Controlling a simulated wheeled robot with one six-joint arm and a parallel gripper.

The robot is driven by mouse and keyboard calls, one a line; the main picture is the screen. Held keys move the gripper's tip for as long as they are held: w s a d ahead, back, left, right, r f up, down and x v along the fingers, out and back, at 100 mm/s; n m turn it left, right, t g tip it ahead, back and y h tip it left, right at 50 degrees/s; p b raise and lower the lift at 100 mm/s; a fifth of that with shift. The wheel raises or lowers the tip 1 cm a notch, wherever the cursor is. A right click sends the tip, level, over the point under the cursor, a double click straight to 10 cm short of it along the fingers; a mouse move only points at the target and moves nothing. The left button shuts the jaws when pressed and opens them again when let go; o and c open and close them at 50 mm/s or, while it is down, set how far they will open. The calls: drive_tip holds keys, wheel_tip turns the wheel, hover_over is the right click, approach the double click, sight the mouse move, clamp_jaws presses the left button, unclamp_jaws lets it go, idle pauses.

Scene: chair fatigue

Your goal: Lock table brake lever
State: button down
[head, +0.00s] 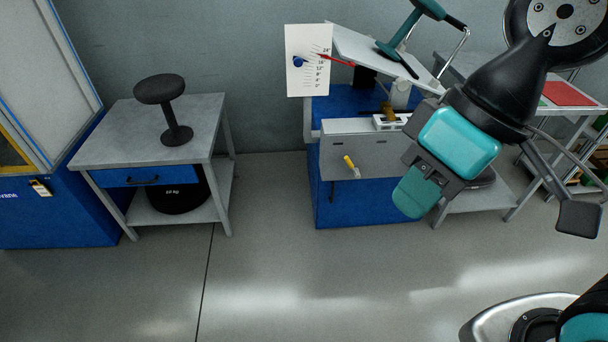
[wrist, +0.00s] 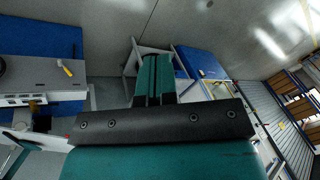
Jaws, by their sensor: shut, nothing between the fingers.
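A small lever with a yellow handle (head: 349,162) sits on the grey front panel (head: 337,152) of the blue test stand; I cannot tell for sure that it is the brake lever. It also shows at the upper left in the wrist view (wrist: 66,68). My gripper (head: 412,198) is to the right of this lever in the head view, shut and empty. Its teal fingers lie together in the wrist view (wrist: 153,80). My arm hides part of the stand's right side.
A tilted plate (head: 375,55) with a teal-and-black piece tops the stand, beside a white scale card (head: 305,80) with a red pointer (head: 340,61). A side table (head: 120,125) with a black stool-shaped piece (head: 170,110) stands left. The floor in front is clear.

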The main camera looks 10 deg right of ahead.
drive_tip(key=shift+a, duration=0.2)
drive_tip(key=w+d+f+n+t+h+b, duration=0.2)
drive_tip(key=w+f+t+h+b, duration=0.25)
drive_tip(key=w+f+b, duration=1.35)
drive_tip(key=w+d+f+n+t+h+b, duration=0.1)
drive_tip(key=w+d+f+t+h+b, duration=0.35)
drive_tip(key=w+f+b, duration=1.3)
drive_tip(key=w+a+f+n+t+h+b, duration=0.2)
drive_tip(key=w+f+n+t+h+b, duration=0.1)
drive_tip(key=f+b, duration=0.6)
drive_tip(key=w+a+f+n+t+h+b, duration=0.3)
drive_tip(key=w+f+t+b, duration=0.2)
drive_tip(key=b, duration=1)
wheel_tip(320, 180, down, 4)
drive_tip(key=shift+w+r+n+t+h+b, duration=0.15)
drive_tip(key=shift+w+n+t+h+b, duration=0.2)
drive_tip(key=shift+w, duration=0.25)
drive_tip(key=shift+a, duration=0.1)
